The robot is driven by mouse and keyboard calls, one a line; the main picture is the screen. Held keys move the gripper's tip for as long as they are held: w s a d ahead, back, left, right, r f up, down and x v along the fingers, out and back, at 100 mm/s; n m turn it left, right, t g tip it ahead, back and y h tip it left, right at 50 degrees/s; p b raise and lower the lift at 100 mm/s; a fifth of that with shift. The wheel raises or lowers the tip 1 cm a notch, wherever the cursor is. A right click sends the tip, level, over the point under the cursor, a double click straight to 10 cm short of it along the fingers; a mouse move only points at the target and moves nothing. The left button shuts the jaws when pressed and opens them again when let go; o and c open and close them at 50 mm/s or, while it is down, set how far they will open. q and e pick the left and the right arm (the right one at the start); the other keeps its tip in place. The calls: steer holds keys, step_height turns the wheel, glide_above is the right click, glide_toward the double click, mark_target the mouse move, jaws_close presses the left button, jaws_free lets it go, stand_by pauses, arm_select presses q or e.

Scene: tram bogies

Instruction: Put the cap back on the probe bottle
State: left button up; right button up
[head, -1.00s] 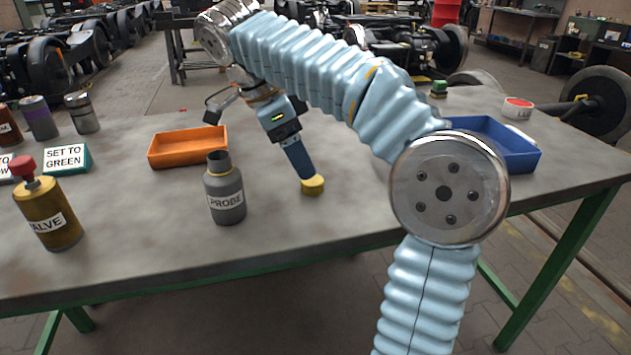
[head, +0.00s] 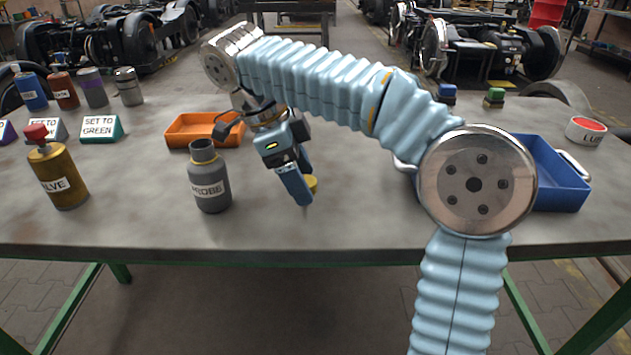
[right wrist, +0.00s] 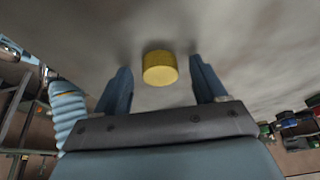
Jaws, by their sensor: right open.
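The grey probe bottle (head: 209,178) stands upright on the table in the head view. Its dark neck is open on top, with no cap on it. A yellow cap (head: 312,184) sits on the table to the right of the bottle, partly hidden behind my right gripper (head: 306,198). In the right wrist view the yellow cap (right wrist: 160,68) lies just beyond and between the two spread fingers (right wrist: 162,82), touching neither. My right gripper is open and empty, tilted down toward the table. My left gripper is not in view.
An orange tray (head: 197,128) lies behind the bottle. A blue tray (head: 553,180) is at the right, partly behind my arm. A brass valve bottle (head: 60,178) with a red top and a sign block (head: 101,129) stand left. The front middle of the table is clear.

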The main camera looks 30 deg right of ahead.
steer(key=c, duration=1.1)
